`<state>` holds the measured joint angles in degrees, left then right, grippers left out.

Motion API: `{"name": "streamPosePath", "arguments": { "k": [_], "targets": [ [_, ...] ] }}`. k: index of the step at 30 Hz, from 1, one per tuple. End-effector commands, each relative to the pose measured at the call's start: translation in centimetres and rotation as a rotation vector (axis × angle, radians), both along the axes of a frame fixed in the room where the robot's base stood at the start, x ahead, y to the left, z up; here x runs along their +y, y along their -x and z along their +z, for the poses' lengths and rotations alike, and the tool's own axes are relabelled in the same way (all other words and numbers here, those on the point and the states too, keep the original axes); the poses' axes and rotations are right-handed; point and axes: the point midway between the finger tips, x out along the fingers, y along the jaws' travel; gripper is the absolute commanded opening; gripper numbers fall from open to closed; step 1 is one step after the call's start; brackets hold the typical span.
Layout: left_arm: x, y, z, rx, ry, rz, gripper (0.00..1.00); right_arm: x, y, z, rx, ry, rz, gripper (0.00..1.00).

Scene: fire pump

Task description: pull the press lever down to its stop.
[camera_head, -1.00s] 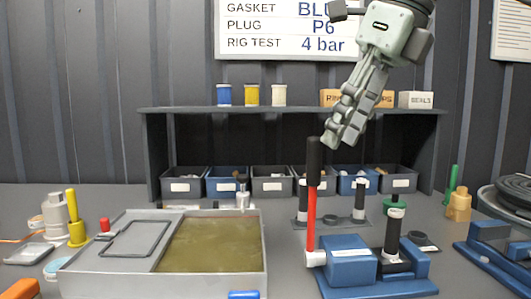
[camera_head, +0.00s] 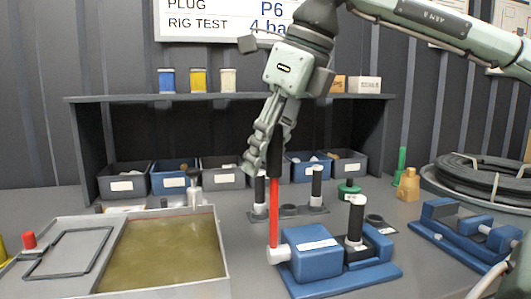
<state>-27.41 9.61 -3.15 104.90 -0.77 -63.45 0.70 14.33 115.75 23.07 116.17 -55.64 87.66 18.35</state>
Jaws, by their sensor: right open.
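The press lever (camera_head: 273,210) is a red bar with a black grip (camera_head: 275,153) at its top. It stands nearly upright, its lower end at a white hub (camera_head: 279,254) on the left side of the blue press block (camera_head: 313,255). My right gripper (camera_head: 266,148) comes down from above, with its open fingers at the black grip. One finger shows left of the grip and part of the other shows at the upper right. I cannot tell whether they touch it. My left gripper is not in view.
A grey tray (camera_head: 218,281) with a murky liquid surface is left of the press. Posts stand behind it (camera_head: 316,185) and on it (camera_head: 355,220). Several bins (camera_head: 127,180) line the back under a shelf (camera_head: 110,99). A coiled hose (camera_head: 485,180) lies at the right.

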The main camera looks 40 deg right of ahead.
Motion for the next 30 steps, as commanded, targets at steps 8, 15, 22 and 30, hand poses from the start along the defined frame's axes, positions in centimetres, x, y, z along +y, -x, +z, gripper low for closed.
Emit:
{"name": "streamPosePath", "arguments": {
  "k": [8,15,22,30],
  "targets": [
    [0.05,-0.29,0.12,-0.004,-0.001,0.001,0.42,0.01,-0.05,-0.14,0.001,0.000,0.000,0.39],
    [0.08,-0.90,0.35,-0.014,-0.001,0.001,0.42,0.00,-0.04,-0.11,0.000,0.000,0.000,0.10],
    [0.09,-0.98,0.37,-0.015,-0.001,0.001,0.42,0.00,-0.04,-0.10,0.000,0.000,0.000,0.00],
    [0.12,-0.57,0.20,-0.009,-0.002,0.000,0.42,0.00,-0.04,-0.08,0.000,0.000,0.000,0.00]
  ]
}}
